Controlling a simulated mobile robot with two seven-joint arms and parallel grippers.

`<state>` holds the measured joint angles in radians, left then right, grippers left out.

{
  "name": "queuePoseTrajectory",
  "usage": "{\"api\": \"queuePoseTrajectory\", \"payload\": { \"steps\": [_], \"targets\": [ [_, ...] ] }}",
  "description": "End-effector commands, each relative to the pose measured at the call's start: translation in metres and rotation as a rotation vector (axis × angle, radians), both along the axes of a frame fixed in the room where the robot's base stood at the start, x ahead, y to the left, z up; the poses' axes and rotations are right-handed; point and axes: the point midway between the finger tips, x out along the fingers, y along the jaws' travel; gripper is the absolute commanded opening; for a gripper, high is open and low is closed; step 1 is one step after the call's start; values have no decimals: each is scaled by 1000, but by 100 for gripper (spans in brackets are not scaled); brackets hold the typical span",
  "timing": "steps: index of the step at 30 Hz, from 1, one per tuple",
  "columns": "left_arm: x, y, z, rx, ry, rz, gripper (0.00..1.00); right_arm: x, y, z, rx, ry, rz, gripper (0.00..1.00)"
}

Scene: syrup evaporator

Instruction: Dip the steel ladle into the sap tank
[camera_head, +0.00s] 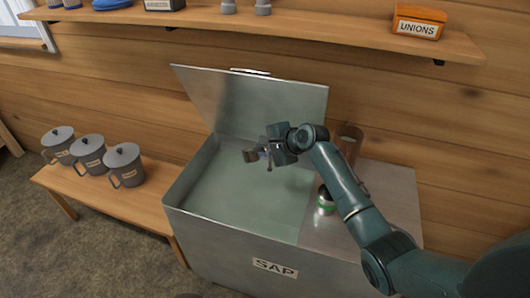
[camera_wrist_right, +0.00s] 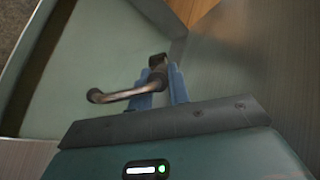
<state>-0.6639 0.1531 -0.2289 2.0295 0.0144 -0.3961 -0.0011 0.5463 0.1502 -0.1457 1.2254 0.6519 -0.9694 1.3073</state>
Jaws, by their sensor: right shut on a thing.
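The steel sap tank (camera_head: 215,245), labelled SAP, stands in the middle of the head view with its lid (camera_head: 262,108) tilted up at the back. Pale greenish liquid or floor shows inside the open left part. My right gripper (camera_head: 264,152) is over the opening, near the lid, shut on the steel ladle (camera_head: 250,156). Only a small brownish piece of the ladle shows there. In the right wrist view, the ladle (camera_wrist_right: 122,95) is a bent metal rod between the blue fingers (camera_wrist_right: 162,88). Its bowl cannot be made out. My left gripper is not in view.
A green-banded can (camera_head: 325,203) and a brown cylinder (camera_head: 348,142) stand on the tank's covered right part, close to my right arm. Several grey lidded mugs (camera_head: 124,165) stand on a bench at left. A wall shelf (camera_head: 300,22) holds a UNIONS box (camera_head: 418,22).

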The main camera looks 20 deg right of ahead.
Motion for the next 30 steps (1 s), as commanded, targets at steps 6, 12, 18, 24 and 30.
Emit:
{"api": "queuePoseTrajectory", "payload": {
  "steps": [6,12,18,24,30],
  "targets": [
    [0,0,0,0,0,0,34,0,0,23,-1,-5,0,0],
    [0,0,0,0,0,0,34,1,0,42,1,-4,0,0],
    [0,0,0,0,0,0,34,0,0,50,1,-1,-2,0],
    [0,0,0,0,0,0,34,0,0,50,1,-1,-2,0],
    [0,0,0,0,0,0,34,0,0,49,0,-2,-1,0]
  ]
}}
